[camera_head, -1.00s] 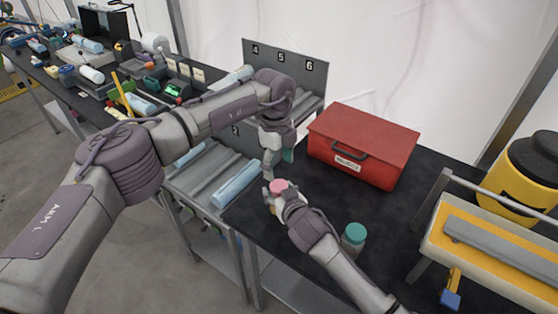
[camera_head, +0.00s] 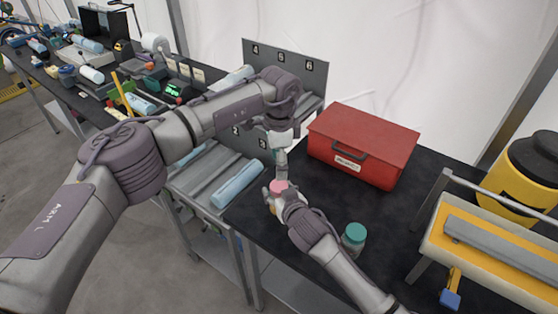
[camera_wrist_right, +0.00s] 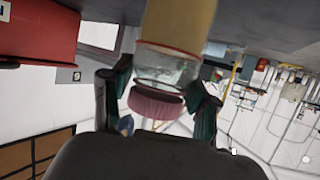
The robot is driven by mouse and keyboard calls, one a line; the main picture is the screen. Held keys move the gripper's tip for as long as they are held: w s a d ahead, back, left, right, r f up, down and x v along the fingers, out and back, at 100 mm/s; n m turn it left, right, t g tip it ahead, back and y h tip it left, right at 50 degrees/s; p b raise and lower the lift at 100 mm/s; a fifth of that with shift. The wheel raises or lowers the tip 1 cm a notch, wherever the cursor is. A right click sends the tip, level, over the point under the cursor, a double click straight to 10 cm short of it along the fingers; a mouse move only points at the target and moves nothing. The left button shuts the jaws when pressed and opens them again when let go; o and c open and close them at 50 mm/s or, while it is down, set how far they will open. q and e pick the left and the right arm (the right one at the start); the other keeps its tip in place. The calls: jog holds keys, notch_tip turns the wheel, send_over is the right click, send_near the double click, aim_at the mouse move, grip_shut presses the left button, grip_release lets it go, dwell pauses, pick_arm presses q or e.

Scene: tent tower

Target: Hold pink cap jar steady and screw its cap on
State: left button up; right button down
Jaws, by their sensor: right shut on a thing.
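I cannot tell how tightly the cap sits. My left gripper (camera_head: 281,165) points down just above the cap. Its fingers overlap in the head view, so their opening is unclear.
A jar with a teal cap (camera_head: 354,238) stands to the right on the black table (camera_head: 310,205). A red toolbox (camera_head: 362,146) lies behind. A yellow-topped device (camera_head: 490,240) and a yellow drum (camera_head: 525,180) are at right. A grey roller rack (camera_head: 205,180) is at left.

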aim_at(279, 185)
pick_arm(q)
notch_tip(279, 185, down, 8)
jog(key=shift+r, duration=0.1)
dwell(0.4)
jog(key=c, duration=1.2)
jog(key=m, duration=0.3)
jog(key=o, duration=1.3)
